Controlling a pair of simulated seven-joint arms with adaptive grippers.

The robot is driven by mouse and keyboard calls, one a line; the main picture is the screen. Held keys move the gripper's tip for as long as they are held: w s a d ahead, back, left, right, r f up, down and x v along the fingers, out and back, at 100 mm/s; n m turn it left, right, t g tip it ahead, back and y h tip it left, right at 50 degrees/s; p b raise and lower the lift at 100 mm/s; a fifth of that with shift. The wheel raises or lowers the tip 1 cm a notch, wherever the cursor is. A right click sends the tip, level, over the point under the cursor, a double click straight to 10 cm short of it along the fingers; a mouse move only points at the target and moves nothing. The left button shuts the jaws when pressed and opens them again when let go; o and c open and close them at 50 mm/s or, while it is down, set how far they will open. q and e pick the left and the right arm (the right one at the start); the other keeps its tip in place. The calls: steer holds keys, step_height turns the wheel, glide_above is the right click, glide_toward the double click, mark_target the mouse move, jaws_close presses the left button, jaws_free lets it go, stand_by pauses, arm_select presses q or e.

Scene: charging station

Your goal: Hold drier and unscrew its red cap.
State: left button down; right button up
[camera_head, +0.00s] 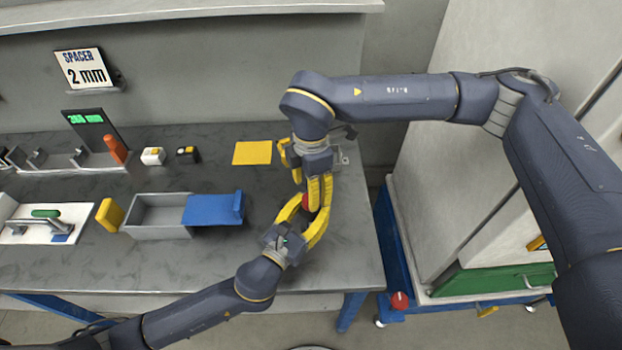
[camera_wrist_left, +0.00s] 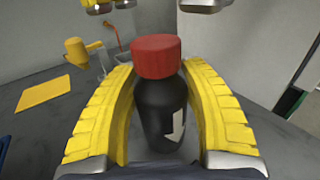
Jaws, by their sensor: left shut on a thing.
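The drier (camera_wrist_left: 162,108) is a black bottle with a white arrow and a red cap (camera_wrist_left: 156,56). It stands upright between the yellow fingers of my left gripper (camera_wrist_left: 160,115), which are shut on its body. In the head view the red cap (camera_head: 306,201) shows between the grippers; the body is mostly hidden. My right gripper (camera_head: 311,187) comes down from above, close over the cap. In the left wrist view its fingertips (camera_wrist_left: 152,5) show at the top edge, spread apart and clear of the cap.
A yellow mat (camera_head: 252,153) lies left of the grippers. A grey bin (camera_head: 160,232) with a blue lid (camera_head: 213,209) stands further left. A yellow object with a handle (camera_wrist_left: 76,52) stands behind the drier. The table's right edge is near the grippers.

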steer(key=shift+f, duration=2.3)
jaws_close()
